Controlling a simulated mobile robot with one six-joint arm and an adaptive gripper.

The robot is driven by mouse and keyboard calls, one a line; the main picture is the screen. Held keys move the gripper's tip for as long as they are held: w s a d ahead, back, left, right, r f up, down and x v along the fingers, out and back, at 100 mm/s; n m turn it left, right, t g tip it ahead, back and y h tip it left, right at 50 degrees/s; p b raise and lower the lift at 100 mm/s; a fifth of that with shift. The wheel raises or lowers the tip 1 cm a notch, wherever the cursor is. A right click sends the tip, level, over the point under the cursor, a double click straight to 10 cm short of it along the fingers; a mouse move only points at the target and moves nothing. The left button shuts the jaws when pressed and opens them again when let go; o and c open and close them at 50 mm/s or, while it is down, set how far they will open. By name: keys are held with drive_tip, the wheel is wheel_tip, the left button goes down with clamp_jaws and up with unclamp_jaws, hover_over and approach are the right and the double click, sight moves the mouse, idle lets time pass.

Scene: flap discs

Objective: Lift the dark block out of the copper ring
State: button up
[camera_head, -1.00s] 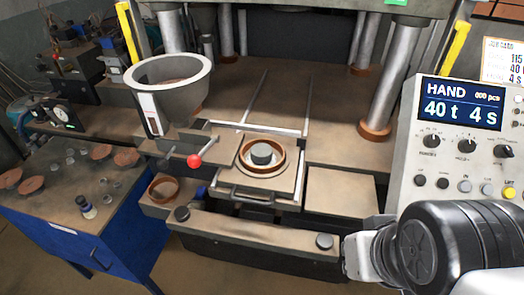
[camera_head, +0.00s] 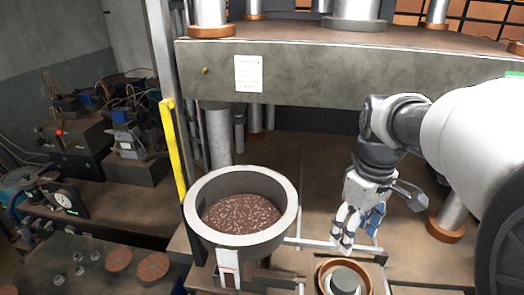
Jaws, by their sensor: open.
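The dark block (camera_head: 343,281) is a short round piece with a grey top. It sits inside the copper ring (camera_head: 325,268) at the bottom edge of the head view, where the near part of both is cut off. My gripper (camera_head: 352,240) is open and empty. It points down and appears above and slightly behind the ring in the picture, apart from the block. How high it is above the ring I cannot tell.
A grey hopper (camera_head: 198,205) with brown granules stands left of the ring. The press's upper beam (camera_head: 300,78) spans above. A yellow post (camera_head: 173,150) rises at left, and a steel column (camera_head: 452,215) with a copper collar stands at right. Brown discs (camera_head: 119,260) lie on the left bench.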

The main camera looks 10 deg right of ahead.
drive_tip(key=b, duration=0.3)
hover_over(345, 279)
wheel_tip(345, 279, down, 11)
drive_tip(key=shift+w+a+f, duration=0.1)
drive_tip(key=shift+f+b, duration=1.15)
drive_tip(key=shift+f, duration=1.9)
drive_tip(key=shift+c, duration=0.5)
drive_tip(key=c, duration=0.8)
